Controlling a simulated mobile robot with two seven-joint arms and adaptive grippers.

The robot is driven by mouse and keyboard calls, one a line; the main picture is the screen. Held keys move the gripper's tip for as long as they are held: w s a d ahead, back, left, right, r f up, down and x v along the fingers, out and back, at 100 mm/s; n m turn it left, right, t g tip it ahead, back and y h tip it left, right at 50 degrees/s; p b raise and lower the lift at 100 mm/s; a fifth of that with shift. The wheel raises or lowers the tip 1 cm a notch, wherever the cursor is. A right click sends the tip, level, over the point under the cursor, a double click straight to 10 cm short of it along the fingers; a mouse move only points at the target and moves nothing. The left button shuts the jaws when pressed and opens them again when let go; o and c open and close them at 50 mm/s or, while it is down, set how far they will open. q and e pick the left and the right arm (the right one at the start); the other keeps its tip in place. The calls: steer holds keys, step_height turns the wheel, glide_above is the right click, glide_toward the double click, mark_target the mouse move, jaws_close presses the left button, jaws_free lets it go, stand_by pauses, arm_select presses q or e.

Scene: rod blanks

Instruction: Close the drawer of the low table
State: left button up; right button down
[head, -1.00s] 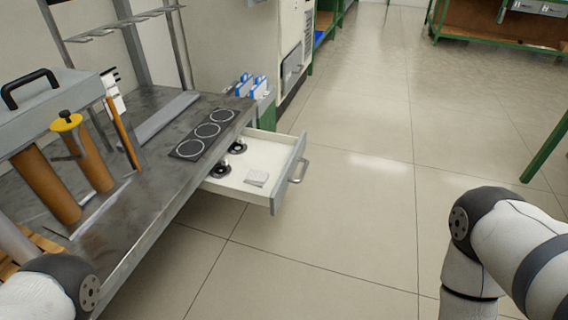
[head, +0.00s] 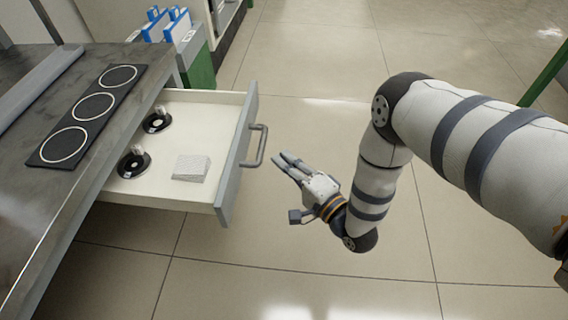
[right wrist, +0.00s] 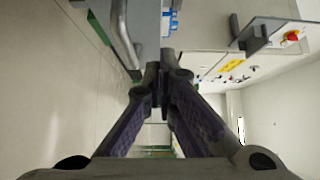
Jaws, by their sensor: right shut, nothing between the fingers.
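The low table's drawer (head: 237,165) stands pulled out from under the metal tabletop (head: 50,215) in the head view. Its front is grey with a bar handle (head: 258,146). Inside are two black round pieces with metal tops and a small white stack (head: 191,168). My right gripper (head: 283,160) is shut and empty, just right of the handle, its fingers pointing toward the drawer; a small gap seems to lie between. In the right wrist view the shut fingertips (right wrist: 162,72) show, with the handle (right wrist: 122,35) at upper left. My left gripper is not in view.
A black mat with three white rings (head: 93,107) lies on the tabletop. A grey and green bin with blue-and-white items (head: 195,60) stands behind the drawer. The tiled floor right and in front of the drawer is clear.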

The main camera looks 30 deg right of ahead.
mark_target(260, 157)
steer(key=w+a+b, duration=0.1)
steer(key=w, duration=0.1)
steer(key=w+a, duration=0.1)
steer(key=w, duration=0.1)
steer(key=w+a+b, duration=0.1)
steer(key=w, duration=0.2)
steer(key=shift+a+f+b, duration=0.15)
steer(key=shift+a+b, duration=0.1)
steer(key=shift+b, duration=0.05)
steer(key=shift+w+a, duration=0.25)
steer(key=shift+a, duration=0.15)
